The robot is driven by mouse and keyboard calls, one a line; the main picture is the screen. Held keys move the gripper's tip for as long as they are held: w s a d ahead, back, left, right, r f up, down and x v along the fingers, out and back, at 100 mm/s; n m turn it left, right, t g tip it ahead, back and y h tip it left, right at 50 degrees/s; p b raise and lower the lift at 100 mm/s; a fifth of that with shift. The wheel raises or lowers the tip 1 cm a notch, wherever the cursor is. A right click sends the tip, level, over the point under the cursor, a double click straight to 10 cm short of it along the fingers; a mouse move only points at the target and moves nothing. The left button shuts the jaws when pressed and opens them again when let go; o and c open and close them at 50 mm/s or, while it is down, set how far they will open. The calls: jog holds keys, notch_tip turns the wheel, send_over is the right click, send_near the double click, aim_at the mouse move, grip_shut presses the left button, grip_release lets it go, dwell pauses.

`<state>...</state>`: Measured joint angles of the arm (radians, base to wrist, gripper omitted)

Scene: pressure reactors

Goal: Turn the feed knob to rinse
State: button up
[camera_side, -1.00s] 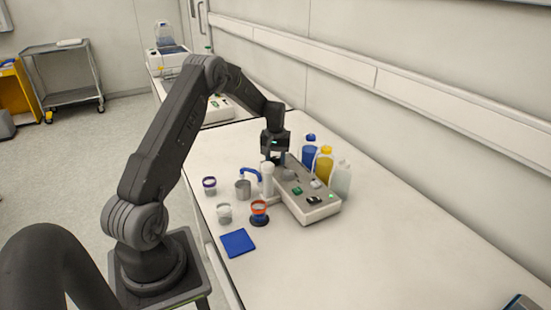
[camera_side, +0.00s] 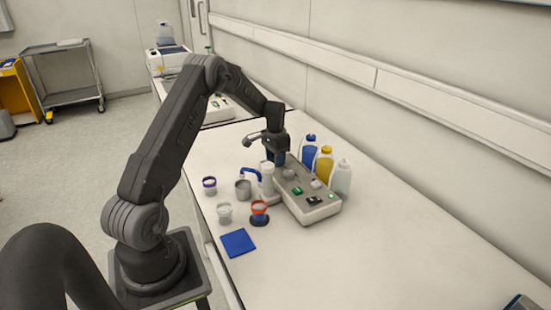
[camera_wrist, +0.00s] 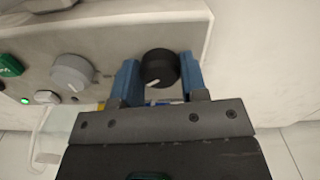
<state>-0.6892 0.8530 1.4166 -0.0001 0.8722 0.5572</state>
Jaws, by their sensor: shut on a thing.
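The reactor panel is a light box with a grey top (camera_side: 302,197), and it also shows in the wrist view (camera_wrist: 110,40). In the wrist view, a black knob with a white pointer line (camera_wrist: 159,68) sits between the two blue fingers of my gripper (camera_wrist: 158,75). The pointer is toward the lower left of that picture. My gripper is shut on this black knob. In the side view, my gripper (camera_side: 279,160) is over the far end of the panel and hides the knob. Any labels by the knob are too small to read.
A grey knob (camera_wrist: 72,72) and a green button (camera_wrist: 9,65) are on the same panel. Blue (camera_side: 309,151), yellow (camera_side: 324,165) and white (camera_side: 341,179) bottles stand behind it. Cups and a blue pad (camera_side: 237,242) are in front.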

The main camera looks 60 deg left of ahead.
jog(key=shift+m, duration=0.6)
jog(key=o, duration=0.9)
jog(key=shift+o, duration=0.2)
notch_tip(320, 180, up, 14)
